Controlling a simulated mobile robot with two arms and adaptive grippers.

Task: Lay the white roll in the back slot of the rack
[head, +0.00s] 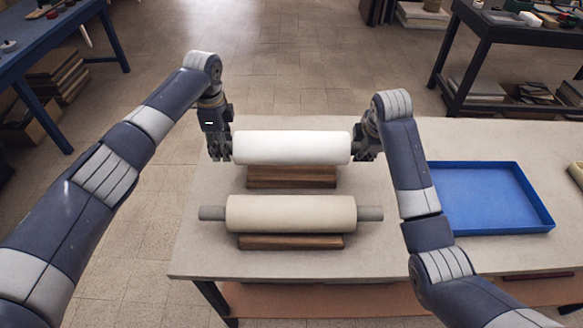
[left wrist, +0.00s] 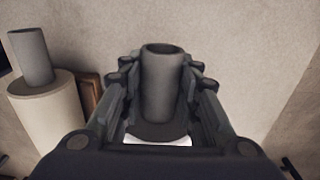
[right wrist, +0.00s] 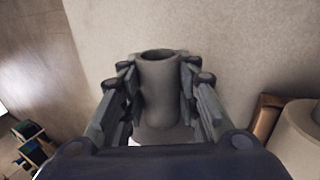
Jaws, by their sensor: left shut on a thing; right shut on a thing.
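The white roll (head: 292,147) lies level across the back of the table in the head view. My left gripper (head: 224,148) is shut on its left end and my right gripper (head: 362,145) is shut on its right end. In the left wrist view a grey core end (left wrist: 161,90) sits between the fingers. The right wrist view shows the other core end (right wrist: 158,85) between the fingers. The roll is over the back wooden piece of the rack (head: 291,178). I cannot tell whether it touches that wood.
A cream roll (head: 290,213) with grey core ends lies on the front wooden piece (head: 290,242). A blue tray (head: 485,198) stands on the table (head: 400,262) at the right. Other tables stand at the back left and back right.

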